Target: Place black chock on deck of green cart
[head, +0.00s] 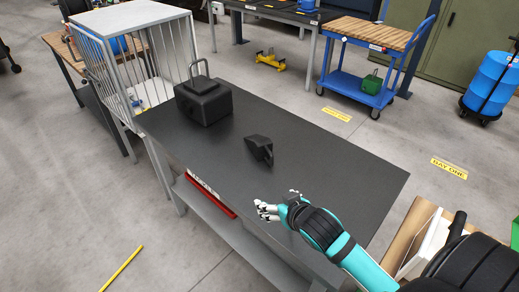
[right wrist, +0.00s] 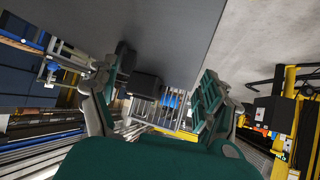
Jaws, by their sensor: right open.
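The black chock (head: 259,148), a small wedge-like piece, lies on the dark tabletop (head: 340,180) near its middle. My right gripper (head: 267,210) is open and empty at the table's front edge, nearer to me than the chock and apart from it. In the right wrist view the open fingers (right wrist: 165,80) stand wide apart beside the grey table surface; I cannot tell the chock there for sure. No green cart can be made out; a blue cart with a wooden top (head: 380,32) stands at the back right. My left gripper is not in view.
A black block with a handle (head: 204,103) stands on the table's left end; a dark box, likely it, shows in the right wrist view (right wrist: 143,85). A barred cage (head: 125,55) adjoins behind left. A blue barrel (head: 490,82) stands far right. The table's right half is clear.

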